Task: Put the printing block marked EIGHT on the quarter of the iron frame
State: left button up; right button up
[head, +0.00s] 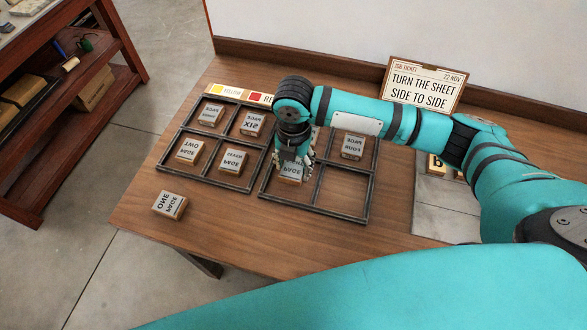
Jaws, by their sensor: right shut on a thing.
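Two dark iron frames, each split into quarters, lie on the wooden table: a left frame (207,178) and a right frame (316,209). My right gripper (296,163) reaches down over the near-left quarter of the right frame. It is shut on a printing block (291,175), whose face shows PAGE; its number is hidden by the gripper. I cannot tell whether this block touches the table. The right frame's near-right quarter (342,190) is empty. A block (353,147) lies in its far-right quarter. Its far-left quarter is mostly hidden by my arm. My left gripper is not in view.
The left frame's quarters hold blocks, including SIX (251,124) and TWO (189,151). Block ONE (169,205) lies outside, near the table's left edge. A job ticket (424,85) reading TURN THE SHEET SIDE TO SIDE and a colour strip (237,93) are at the back.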

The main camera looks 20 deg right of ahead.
aim_at(293, 167)
jog(key=shift+f+p, duration=0.3)
jog(key=shift+f, duration=1.4)
jog(key=shift+f, duration=0.1)
jog(key=o, duration=1.2)
notch_tip(293, 167, up, 12)
jog(key=shift+r+b, duration=0.15)
jog(key=shift+b, duration=0.4)
